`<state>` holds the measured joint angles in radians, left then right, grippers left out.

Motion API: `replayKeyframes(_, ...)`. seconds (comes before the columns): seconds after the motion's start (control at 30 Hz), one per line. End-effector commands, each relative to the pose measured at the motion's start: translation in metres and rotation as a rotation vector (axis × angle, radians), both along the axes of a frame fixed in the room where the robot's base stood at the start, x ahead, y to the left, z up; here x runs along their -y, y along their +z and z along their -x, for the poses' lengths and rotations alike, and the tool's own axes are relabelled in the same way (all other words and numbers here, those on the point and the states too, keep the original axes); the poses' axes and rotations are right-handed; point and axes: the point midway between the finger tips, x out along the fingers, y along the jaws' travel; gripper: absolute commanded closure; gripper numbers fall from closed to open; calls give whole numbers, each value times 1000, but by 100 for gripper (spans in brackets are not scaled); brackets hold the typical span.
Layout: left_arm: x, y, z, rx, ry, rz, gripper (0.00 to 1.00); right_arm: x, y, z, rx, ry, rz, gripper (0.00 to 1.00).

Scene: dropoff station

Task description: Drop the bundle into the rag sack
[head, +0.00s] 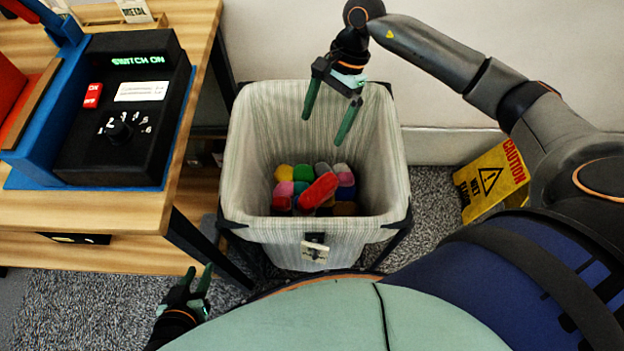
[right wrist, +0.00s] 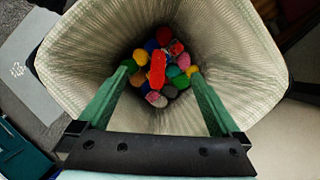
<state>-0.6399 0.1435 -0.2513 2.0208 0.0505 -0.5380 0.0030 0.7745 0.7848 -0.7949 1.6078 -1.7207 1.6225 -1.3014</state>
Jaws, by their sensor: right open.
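The rag sack (head: 238,170) is a pale striped cloth hamper on a dark frame, open at the top; it also fills the right wrist view (right wrist: 85,55). Inside are several coloured rag bundles. A red bundle (head: 320,190) is uppermost, lying tilted over the others; it shows in the right wrist view (right wrist: 158,70). I cannot tell whether it rests on them or is just above. My right gripper (head: 326,128) is open and empty over the sack's mouth, fingers pointing down.
A wooden bench (head: 130,218) with a black switch box (head: 125,110) in a blue holder stands left of the sack. A yellow caution sign (head: 490,180) stands on the carpet at right. A wall (head: 440,90) is close behind the sack.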

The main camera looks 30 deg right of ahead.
Motion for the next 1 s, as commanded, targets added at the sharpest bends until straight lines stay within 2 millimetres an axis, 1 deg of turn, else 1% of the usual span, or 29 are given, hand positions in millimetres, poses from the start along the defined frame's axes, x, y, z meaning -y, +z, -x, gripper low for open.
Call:
replayKeyframes(0.03, 0, 1, 0, 0, 0, 0, 65, 4, 10, -2, 5, -1, 0, 0)
replayKeyframes(0.3, 0, 3, -3, 6, 0, 0, 65, 25, 65, -10, 6, -2, -1, 0)
replayKeyframes(0.4, 0, 4, -4, 8, -1, -1, 65, 31, 82, -12, 5, -2, -1, 0)
replayKeyframes(0.5, 0, 4, -4, 8, -1, 0, 65, 36, 94, -13, 4, -1, -1, 0)
replayKeyframes(0.6, 0, 4, -5, 8, -1, 0, 65, 39, 101, -14, 3, 0, -2, 0)
replayKeyframes(0.7, 1, 4, -5, 9, -1, 0, 65, 40, 104, -14, 1, 0, -3, 0)
replayKeyframes(1.0, 1, 4, -5, 8, -2, 1, 65, 40, 104, -14, 1, 0, -3, 0)
